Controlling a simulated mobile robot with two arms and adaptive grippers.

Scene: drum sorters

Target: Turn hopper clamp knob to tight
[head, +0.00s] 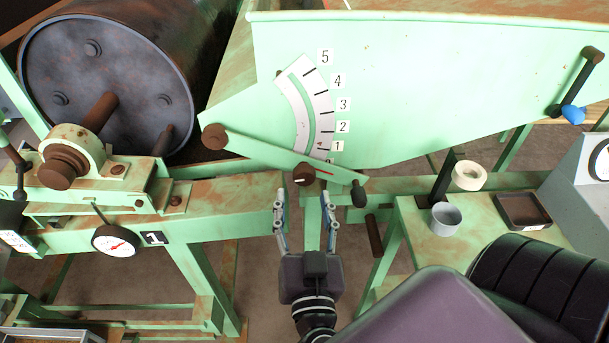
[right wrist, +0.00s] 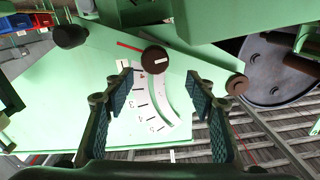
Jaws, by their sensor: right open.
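The hopper clamp knob (head: 303,175) is a small round brown knob with a white line on its face, on a green lever (head: 260,155) below the numbered scale (head: 318,105). The knob also shows in the right wrist view (right wrist: 155,60), beyond the fingertips. My right gripper (head: 305,200) is open, with its two fingers pointing up toward the knob, one on each side and short of it. In the right wrist view the gripper (right wrist: 165,90) holds nothing between its blue pads. My left gripper is not in view.
A black handle knob (head: 359,194) sticks out at the lever's right end. A large drum (head: 95,85) stands at the left. A green side table (head: 470,235) at the right holds a grey cup (head: 446,218), a tape roll (head: 469,176) and a brown tray (head: 523,211).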

